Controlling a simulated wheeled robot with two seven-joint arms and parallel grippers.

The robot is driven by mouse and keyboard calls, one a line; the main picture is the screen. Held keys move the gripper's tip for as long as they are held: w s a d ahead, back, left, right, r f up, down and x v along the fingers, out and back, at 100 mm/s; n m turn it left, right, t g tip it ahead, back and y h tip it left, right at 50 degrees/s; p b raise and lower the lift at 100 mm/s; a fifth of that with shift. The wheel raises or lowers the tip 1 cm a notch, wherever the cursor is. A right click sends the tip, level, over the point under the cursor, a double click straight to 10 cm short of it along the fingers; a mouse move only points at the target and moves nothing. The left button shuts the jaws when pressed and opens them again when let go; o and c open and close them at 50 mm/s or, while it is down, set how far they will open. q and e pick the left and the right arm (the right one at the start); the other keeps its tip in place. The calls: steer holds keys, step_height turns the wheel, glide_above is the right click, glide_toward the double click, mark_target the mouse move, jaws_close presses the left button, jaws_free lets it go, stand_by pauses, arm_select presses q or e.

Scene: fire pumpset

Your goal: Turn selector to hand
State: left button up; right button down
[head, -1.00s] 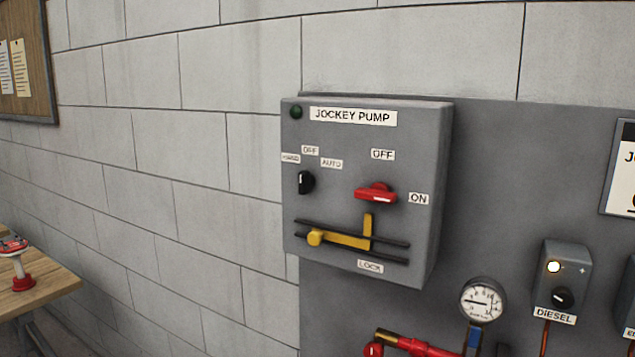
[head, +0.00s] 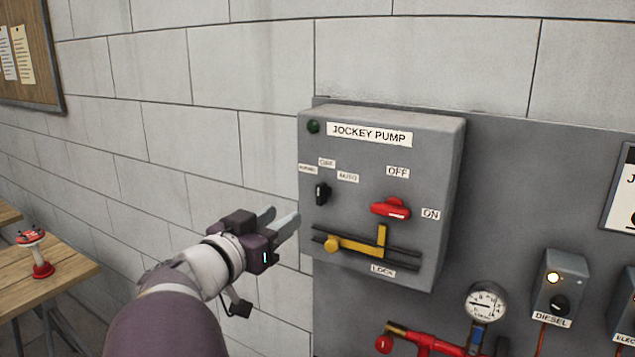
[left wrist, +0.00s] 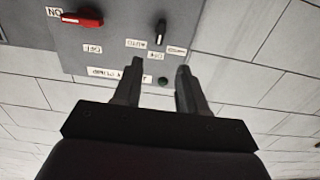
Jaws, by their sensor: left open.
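The black selector knob (head: 322,193) sits on the left of the grey jockey pump box (head: 440,190), under the HAND, OFF and AUTO labels. It looks roughly upright; which label it points to is hard to tell. My left gripper (head: 280,219) is open and empty, to the left of and slightly below the knob, apart from it. In the left wrist view the picture is upside down: the knob (left wrist: 161,32) shows beyond and above the two open fingers (left wrist: 157,75). My right gripper is not in view.
A red OFF/ON handle (head: 391,209) is right of the knob. A yellow lock slider (head: 350,244) on dark rails is below. A gauge (head: 486,304), red pipework (head: 425,344) and a diesel box (head: 558,290) are lower right. A wooden table (head: 60,272) stands at left.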

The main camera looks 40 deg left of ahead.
mark_target(318, 194)
arm_select(q)
steer(key=w, duration=0.3)
steer(key=w+a+p, duration=0.1)
steer(key=w, duration=0.3)
steer(key=w+p, duration=0.1)
steer(key=w, duration=0.3)
steer(key=shift+w+a+f, duration=0.1)
steer(key=shift+a, duration=0.05)
steer(key=shift+w, duration=0.4)
jaws_close()
